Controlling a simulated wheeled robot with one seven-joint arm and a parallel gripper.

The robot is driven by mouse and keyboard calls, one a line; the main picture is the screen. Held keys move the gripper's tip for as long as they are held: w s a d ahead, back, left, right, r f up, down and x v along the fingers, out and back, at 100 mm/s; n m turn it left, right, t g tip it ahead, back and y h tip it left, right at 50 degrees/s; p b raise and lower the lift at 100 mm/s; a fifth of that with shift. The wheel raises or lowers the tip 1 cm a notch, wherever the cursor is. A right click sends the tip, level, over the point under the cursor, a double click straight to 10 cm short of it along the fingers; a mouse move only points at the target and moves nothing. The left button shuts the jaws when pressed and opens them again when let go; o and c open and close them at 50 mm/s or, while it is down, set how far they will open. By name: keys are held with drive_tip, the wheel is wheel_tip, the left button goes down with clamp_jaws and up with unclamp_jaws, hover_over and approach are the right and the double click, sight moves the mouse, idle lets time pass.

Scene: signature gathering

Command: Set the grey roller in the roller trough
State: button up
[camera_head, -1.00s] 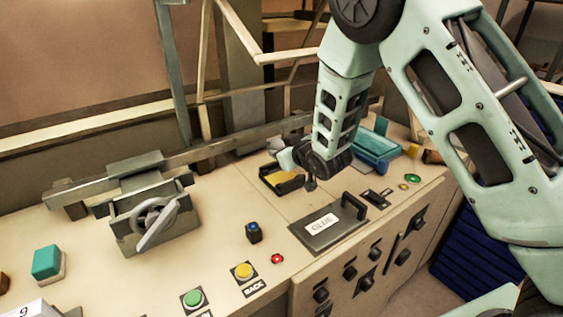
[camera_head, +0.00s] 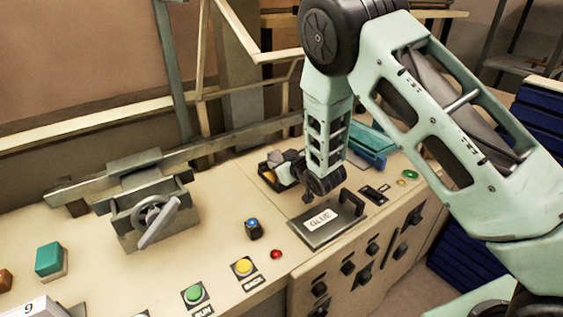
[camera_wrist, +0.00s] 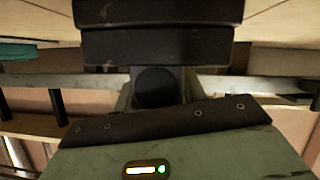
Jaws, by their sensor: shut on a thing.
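My gripper (camera_head: 287,164) is at the end of the bent arm, low over the back of the bench. It is shut on the grey roller, which is mostly hidden behind my wrist and fingers in the head view. In the wrist view, dark gripper parts (camera_wrist: 160,40) fill the top middle, and the roller cannot be made out clearly. A teal open box (camera_head: 372,143), trough-like in shape, stands to the right behind my forearm. A small black tray (camera_head: 265,171) with something yellow-orange in it lies beneath my gripper. I cannot tell for certain which is the roller trough.
A grey plate marked GLUE (camera_head: 312,232) with a raised handle is in front of my wrist. Buttons (camera_head: 194,294) and a blue-topped knob (camera_head: 253,229) line the front. Blue crates (camera_head: 470,255) stand right.

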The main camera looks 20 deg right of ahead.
drive_tip(key=shift+f+b, duration=0.35)
drive_tip(key=shift+f, duration=0.05)
drive_tip(key=o, duration=1.1)
drive_tip(key=shift+r, duration=0.2)
drive_tip(key=shift+r+p, duration=0.25)
drive_tip(key=shift+p, duration=0.25)
drive_tip(key=b+v, duration=0.3)
drive_tip(key=v, duration=0.9)
drive_tip(key=s+a+r+g, duration=0.2)
drive_tip(key=s+a+g, duration=0.65)
drive_tip(key=s, duration=0.55)
drive_tip(key=shift+s+a+r+n+g+h+b, duration=0.15)
drive_tip(key=shift+s+n+g+h+b, duration=0.5)
drive_tip(key=shift+s, duration=2.3)
drive_tip(key=shift+s+r+n+g+h+b, duration=0.3)
drive_tip(key=shift+s+g, duration=0.6)
drive_tip(key=shift+s, duration=2.05)
drive_tip(key=shift+s+a+r+n+g+h+b, duration=0.1)
drive_tip(key=shift+s+n+g+h+b, duration=0.4)
drive_tip(key=shift+s, duration=2.45)
